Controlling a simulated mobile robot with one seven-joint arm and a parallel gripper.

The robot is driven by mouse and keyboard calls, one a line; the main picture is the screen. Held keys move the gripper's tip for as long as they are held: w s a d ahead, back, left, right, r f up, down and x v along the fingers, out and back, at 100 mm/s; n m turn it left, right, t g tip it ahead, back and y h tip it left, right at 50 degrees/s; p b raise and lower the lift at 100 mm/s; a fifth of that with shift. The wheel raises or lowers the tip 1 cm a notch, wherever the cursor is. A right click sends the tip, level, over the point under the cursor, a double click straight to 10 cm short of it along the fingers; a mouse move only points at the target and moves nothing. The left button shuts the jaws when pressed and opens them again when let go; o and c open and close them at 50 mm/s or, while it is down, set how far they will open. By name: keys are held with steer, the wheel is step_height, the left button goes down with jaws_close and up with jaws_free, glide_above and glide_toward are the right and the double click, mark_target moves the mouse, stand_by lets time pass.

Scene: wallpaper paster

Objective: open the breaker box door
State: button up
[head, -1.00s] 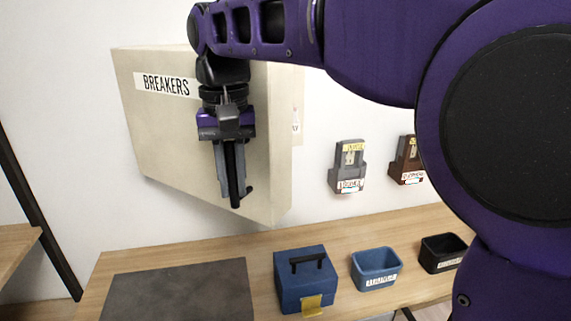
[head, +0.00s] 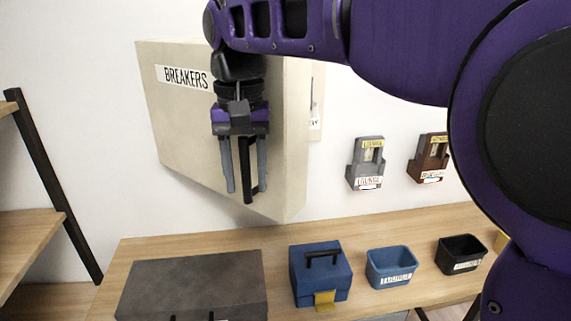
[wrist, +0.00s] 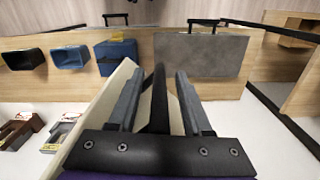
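The beige breaker box (head: 298,150) hangs on the wall, with its door (head: 185,125) labelled BREAKERS. The door looks shut; I see no clear gap at its edges. A black bar handle (head: 247,172) stands on the door's right part. My gripper (head: 245,188) points down in front of the door, its grey fingers apart on either side of the handle. In the wrist view the handle (wrist: 158,108) also runs between the open fingers (wrist: 158,78), with a gap on each side. Part of the door is hidden behind my arm.
Below is a wooden bench (head: 340,255) with a grey flat case (head: 190,280), a blue toolbox (head: 320,272), a blue bin (head: 391,267) and a black bin (head: 460,255). Two wall holders (head: 366,165) hang right of the box. A shelf (head: 30,230) stands left.

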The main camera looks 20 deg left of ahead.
mark_target(243, 138)
steer(key=shift+r, duration=0.1)
step_height(243, 138, up, 12)
steer(key=shift+f+p, duration=0.1)
steer(key=shift+p, duration=0.75)
